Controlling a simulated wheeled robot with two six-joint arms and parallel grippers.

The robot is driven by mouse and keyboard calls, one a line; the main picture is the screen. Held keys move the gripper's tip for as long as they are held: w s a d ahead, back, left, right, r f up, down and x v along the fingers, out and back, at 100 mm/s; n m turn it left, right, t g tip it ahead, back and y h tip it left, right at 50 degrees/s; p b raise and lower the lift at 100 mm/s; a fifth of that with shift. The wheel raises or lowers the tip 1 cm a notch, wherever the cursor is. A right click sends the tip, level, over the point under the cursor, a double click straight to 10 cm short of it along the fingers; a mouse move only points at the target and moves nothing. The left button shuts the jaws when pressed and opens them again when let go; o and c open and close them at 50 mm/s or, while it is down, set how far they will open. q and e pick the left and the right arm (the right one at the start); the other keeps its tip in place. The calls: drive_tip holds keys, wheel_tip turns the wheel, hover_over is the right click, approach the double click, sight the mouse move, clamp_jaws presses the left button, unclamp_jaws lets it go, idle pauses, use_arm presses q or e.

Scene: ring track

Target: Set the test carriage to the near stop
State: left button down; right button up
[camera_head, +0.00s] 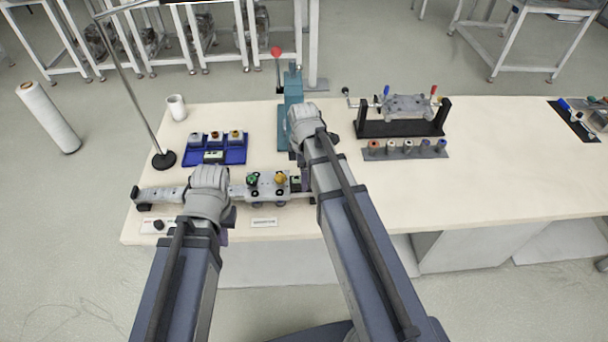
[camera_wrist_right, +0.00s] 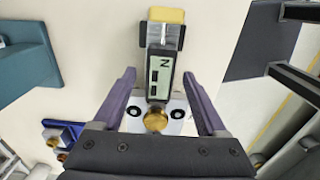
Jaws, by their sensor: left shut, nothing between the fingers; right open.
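The test carriage (camera_head: 262,186) is a grey block with a green and a yellow knob on a rail (camera_head: 160,193) along the table's front left. It sits right of my left gripper (camera_head: 222,230), which is shut, its tips mostly hidden by the wrist. My right gripper (camera_head: 303,180) is over the rail's right part, largely hidden by its arm. In the right wrist view my open right gripper (camera_wrist_right: 158,76) straddles a black marked plate (camera_wrist_right: 161,77) beside the carriage's brass knob (camera_wrist_right: 155,121). A yellow-tipped block (camera_wrist_right: 165,16) lies beyond the plate. I cannot tell which stop is the near one.
Behind the rail are a blue tray (camera_head: 235,155) with several small parts and a teal press (camera_head: 292,92) with a red-knobbed lever. A stand's round base (camera_head: 164,160) is at left. A black fixture (camera_head: 400,128) stands at back right. The right tabletop is mostly clear.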

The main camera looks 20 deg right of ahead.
wheel_tip(320, 180, up, 7)
drive_tip(key=p, duration=0.6)
drive_tip(key=shift+r+p, duration=0.1)
drive_tip(key=shift+p, duration=0.25)
drive_tip(key=shift+s+a, duration=0.25)
drive_tip(key=shift+a, duration=0.05)
drive_tip(key=s+a+m+h, duration=0.1)
drive_tip(key=s+a+m, duration=1)
drive_tip(key=s+a, duration=0.2)
drive_tip(key=shift+a, duration=0.15)
